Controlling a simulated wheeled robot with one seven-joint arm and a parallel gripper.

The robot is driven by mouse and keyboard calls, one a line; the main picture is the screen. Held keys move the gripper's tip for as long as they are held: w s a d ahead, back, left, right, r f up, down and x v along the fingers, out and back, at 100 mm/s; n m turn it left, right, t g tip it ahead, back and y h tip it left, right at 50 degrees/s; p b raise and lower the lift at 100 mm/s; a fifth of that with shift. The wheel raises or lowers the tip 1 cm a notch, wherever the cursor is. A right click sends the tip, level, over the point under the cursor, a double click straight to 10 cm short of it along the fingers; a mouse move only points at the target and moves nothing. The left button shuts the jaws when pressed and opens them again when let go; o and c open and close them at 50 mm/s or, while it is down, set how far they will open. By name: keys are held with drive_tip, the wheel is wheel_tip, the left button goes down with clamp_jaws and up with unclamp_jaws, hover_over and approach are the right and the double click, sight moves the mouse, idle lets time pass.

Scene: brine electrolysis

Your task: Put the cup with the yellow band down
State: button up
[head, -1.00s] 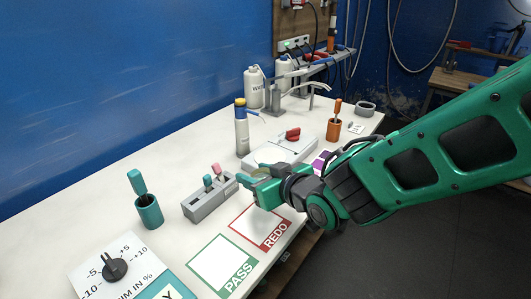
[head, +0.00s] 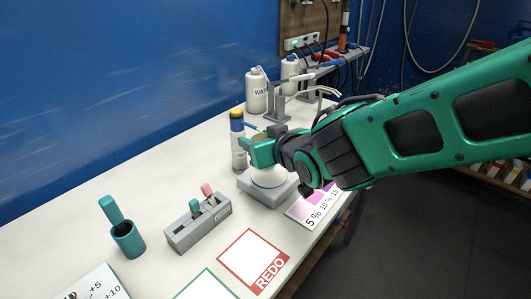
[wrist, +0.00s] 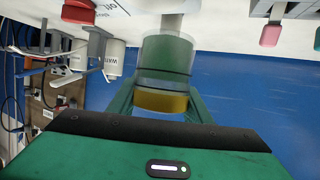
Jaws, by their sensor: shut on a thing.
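My gripper (head: 258,147) is shut on the cup with the yellow band (wrist: 163,70), which is clear and greenish in the wrist view, with the band toward the bottom of that upside-down picture. In the head view the cup is mostly hidden by my gripper; only a small tan patch shows between the fingers. My gripper is over or just behind the round pale plate (head: 268,176) of a grey device (head: 264,191). I cannot tell whether the cup touches anything below it.
A slim bottle with a yellow and blue top (head: 238,140) stands close to the left of my gripper. A grey block with levers (head: 197,226), a teal holder (head: 127,240) and the REDO card (head: 252,262) are nearer. White bottles (head: 256,92) stand behind.

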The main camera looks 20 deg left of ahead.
drive_tip(key=w+f, duration=0.2)
drive_tip(key=w, duration=0.1)
drive_tip(key=w+f, duration=0.1)
drive_tip(key=w, duration=0.1)
drive_tip(key=shift+f, duration=0.1)
drive_tip(key=shift+a+f, duration=0.1)
drive_tip(key=shift+f, duration=1.8)
drive_tip(key=o, duration=1.2)
drive_tip(key=shift+f, duration=0.1)
drive_tip(key=v, duration=1.2)
